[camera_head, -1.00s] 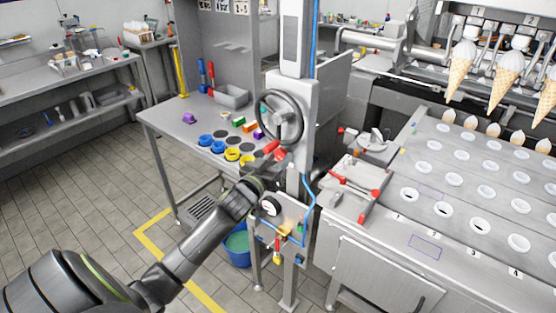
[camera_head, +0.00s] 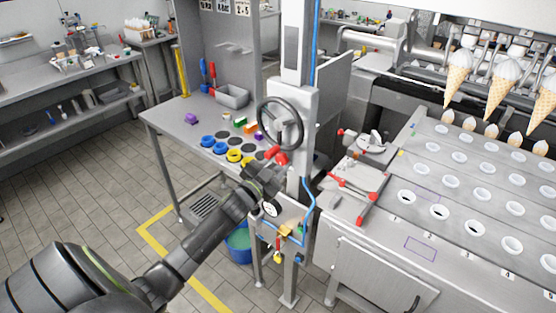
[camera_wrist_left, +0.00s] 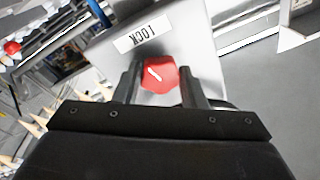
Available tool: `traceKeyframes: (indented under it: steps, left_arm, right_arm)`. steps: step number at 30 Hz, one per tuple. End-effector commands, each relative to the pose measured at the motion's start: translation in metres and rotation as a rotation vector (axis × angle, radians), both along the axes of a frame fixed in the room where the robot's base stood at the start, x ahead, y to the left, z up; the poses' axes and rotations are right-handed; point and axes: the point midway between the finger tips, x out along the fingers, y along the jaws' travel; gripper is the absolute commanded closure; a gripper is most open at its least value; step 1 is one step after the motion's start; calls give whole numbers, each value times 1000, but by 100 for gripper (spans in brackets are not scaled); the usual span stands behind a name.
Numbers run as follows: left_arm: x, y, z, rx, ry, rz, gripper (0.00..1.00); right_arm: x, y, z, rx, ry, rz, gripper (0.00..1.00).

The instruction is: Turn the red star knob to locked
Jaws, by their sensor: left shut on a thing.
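The red star knob (camera_head: 277,155) sits on the grey upright post below the dark handwheel (camera_head: 281,123). In the left wrist view the red knob (camera_wrist_left: 158,76) has a slanted white pointer line on its face. A white label (camera_wrist_left: 137,37) reading LOCK, upside down in this view, is on the grey plate just beyond it. My left gripper (camera_head: 271,167) is shut on the knob, one finger on each side in the left wrist view (camera_wrist_left: 161,88). The fingers partly hide the knob in the head view. My right gripper is not in view.
A gauge (camera_head: 271,209) and valve fittings sit just below my left wrist. A steel table (camera_head: 176,128) with coloured rings and blocks stands behind to the left. A red-handled clamp (camera_head: 357,190) and a conveyor with round holes (camera_head: 470,215) are at the right.

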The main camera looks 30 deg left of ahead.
Motion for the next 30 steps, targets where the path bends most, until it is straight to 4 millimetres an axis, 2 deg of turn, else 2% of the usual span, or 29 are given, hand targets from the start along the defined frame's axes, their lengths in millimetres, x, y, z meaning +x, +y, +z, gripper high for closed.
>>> traceKeyframes:
  steps: [15, 30]
  left_arm:
    - [0, 1, 2, 232, -20, -1, 85]
    - [1, 1, 1, 272, -23, 0, 85]
  right_arm:
    - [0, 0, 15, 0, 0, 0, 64]
    - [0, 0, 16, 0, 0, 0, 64]
